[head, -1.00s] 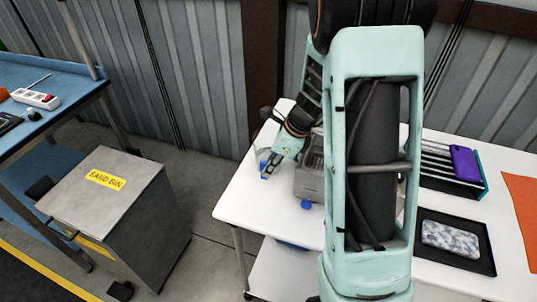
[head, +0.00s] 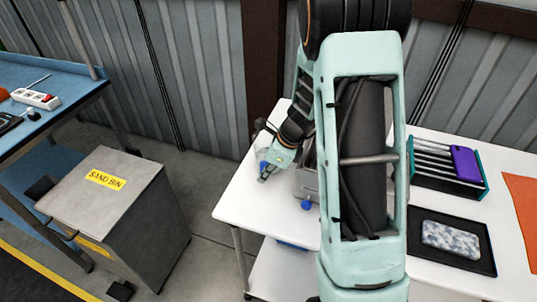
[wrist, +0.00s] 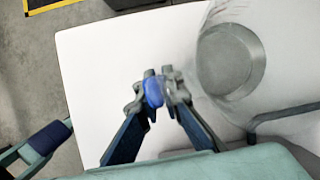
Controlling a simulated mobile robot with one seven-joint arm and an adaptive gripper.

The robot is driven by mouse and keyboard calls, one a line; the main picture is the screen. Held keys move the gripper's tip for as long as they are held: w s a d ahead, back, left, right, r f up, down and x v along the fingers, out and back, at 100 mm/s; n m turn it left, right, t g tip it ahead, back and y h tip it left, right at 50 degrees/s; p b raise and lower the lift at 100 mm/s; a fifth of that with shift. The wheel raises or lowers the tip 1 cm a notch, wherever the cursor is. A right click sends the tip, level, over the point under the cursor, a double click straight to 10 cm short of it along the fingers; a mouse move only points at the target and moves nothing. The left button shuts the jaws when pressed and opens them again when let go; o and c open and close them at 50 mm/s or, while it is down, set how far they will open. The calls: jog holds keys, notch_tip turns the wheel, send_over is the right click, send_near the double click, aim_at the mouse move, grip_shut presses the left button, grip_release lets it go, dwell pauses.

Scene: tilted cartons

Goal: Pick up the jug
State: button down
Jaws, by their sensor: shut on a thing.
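My gripper (wrist: 158,95) is shut on a small blue piece (wrist: 153,92) of what appears to be the jug, with something clear beside it between the fingertips. In the head view my gripper (head: 270,172) is at the left end of the white table, with a bit of blue (head: 263,165) at it. The jug's outline is hard to make out there. In the wrist view a round grey shape with see-through edges (wrist: 231,60) lies right of the fingers. I cannot tell whether it joins the blue piece.
A grey appliance with a blue knob (head: 307,205) stands close right of my gripper, partly behind my arm. A rack with a purple item (head: 466,163) and a black tray (head: 478,258) are farther right. The white table's (head: 240,212) left front corner is clear.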

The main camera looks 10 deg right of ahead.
aim_at(264, 153)
jog(key=shift+r, duration=0.2)
jog(key=shift+r+p, duration=0.55)
jog(key=shift+r, duration=3.7)
jog(key=shift+r+n, duration=0.3)
jog(key=shift+r, duration=0.1)
jog(key=s+f+n+g+h, duration=0.1)
jog(key=s+f+n+g, duration=0.1)
jog(key=n, duration=0.9)
jog(key=s+f+n+g+h, duration=0.2)
jog(key=s+n+g, duration=0.2)
jog(key=n, duration=0.8)
jog(key=shift+d+g, duration=0.15)
jog(key=shift+g, duration=0.45)
